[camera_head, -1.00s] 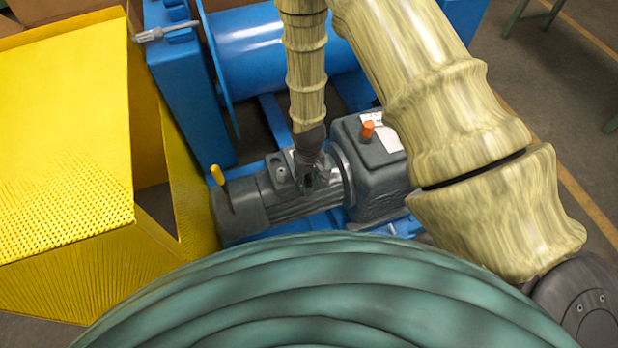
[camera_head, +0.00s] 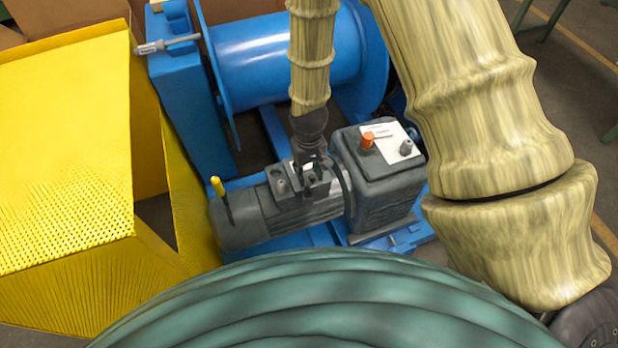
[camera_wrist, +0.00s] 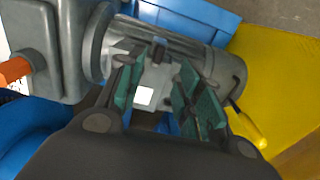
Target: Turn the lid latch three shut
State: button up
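A grey motor (camera_head: 240,222) has a small terminal box with a lid on top; the lid (camera_wrist: 125,72) shows in the wrist view, with a white square (camera_wrist: 145,96) between my fingers. A dark upright latch (camera_wrist: 159,48) stands at the lid's far edge in that view. Another small latch (camera_head: 280,187) shows at the box's left in the head view. I cannot tell which latch is number three. My gripper (camera_wrist: 157,72), with green finger pads, is open and points down at the lid. Its fingers hide part of the box in both views. Nothing is visibly held.
A grey gearbox (camera_head: 382,180) with an orange plug (camera_head: 367,140) stands right of the motor. A yellow-handled lever (camera_head: 218,182) rises at the motor's left. A yellow guard (camera_head: 70,150) fills the left. A blue drum (camera_head: 285,60) lies behind. A large green ribbed surface (camera_head: 320,310) covers the front.

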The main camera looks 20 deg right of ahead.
jog(key=shift+r, duration=0.9)
jog(key=s+d+f, duration=0.1)
jog(key=s+f, duration=0.4)
jog(key=s, duration=0.3)
jog(key=s+d+f, duration=0.2)
jog(key=s+f, duration=0.3)
jog(key=s, duration=0.4)
jog(key=s+d+f+m, duration=0.1)
jog(key=s+d+f, duration=0.1)
jog(key=s+f, duration=0.3)
jog(key=s, duration=0.4)
jog(key=shift+s, duration=0.2)
